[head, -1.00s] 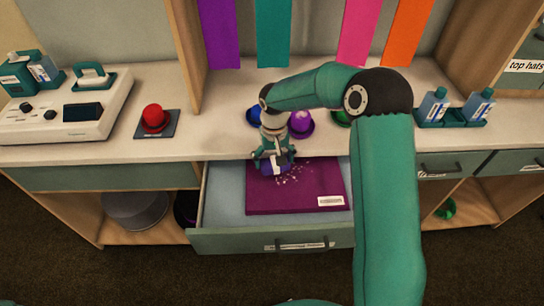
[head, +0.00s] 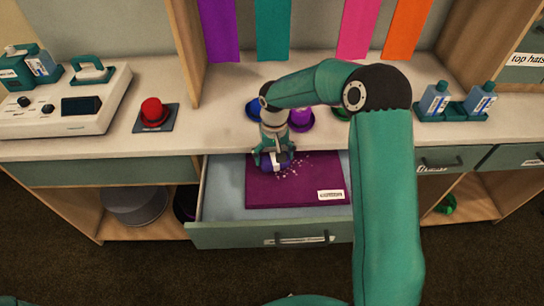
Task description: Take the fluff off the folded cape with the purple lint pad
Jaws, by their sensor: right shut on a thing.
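The folded cape (head: 300,192), a flat magenta-purple square with a white label near its front right corner, lies in the open drawer (head: 222,200). Pale specks of fluff (head: 292,168) are scattered on its back middle part. The gripper partly hides the pad. My left gripper is not in view.
Blue bottles (head: 480,98) stand at right.

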